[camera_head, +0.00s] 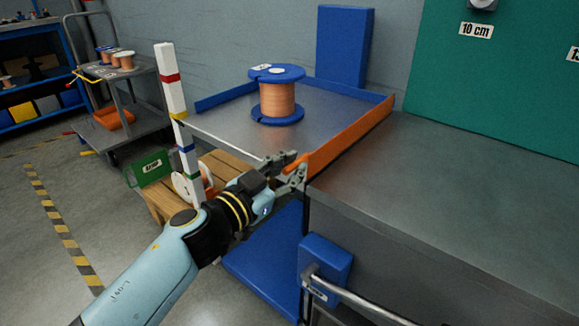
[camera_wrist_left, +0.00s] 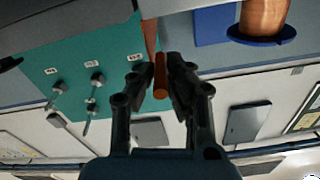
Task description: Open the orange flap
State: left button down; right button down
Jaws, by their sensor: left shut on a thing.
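The orange flap (camera_head: 352,138) is a long low strip along the right edge of the grey metal tray top (camera_head: 225,125). It stands upright there, its near end close to my left gripper. My left gripper (camera_head: 294,168) is at that near end, at the tray's front right corner. In the left wrist view, my left gripper (camera_wrist_left: 160,76) is shut on the orange end piece (camera_wrist_left: 159,90) of the flap, which sits between its fingertips. My right gripper is in neither view.
A blue spool with copper wire (camera_head: 277,98) stands on the tray, behind my gripper. Blue rims (camera_head: 226,97) edge the tray's left and back. A grey bench (camera_head: 440,180) adjoins on the right.

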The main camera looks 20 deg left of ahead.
pick_arm(q)
jog(key=s+d+f+m+b, duration=0.2)
jog(key=d+f+m, duration=0.2)
jog(key=m, duration=1.2)
jog(key=shift+d+m, duration=0.4)
jog(key=shift+d, duration=0.25)
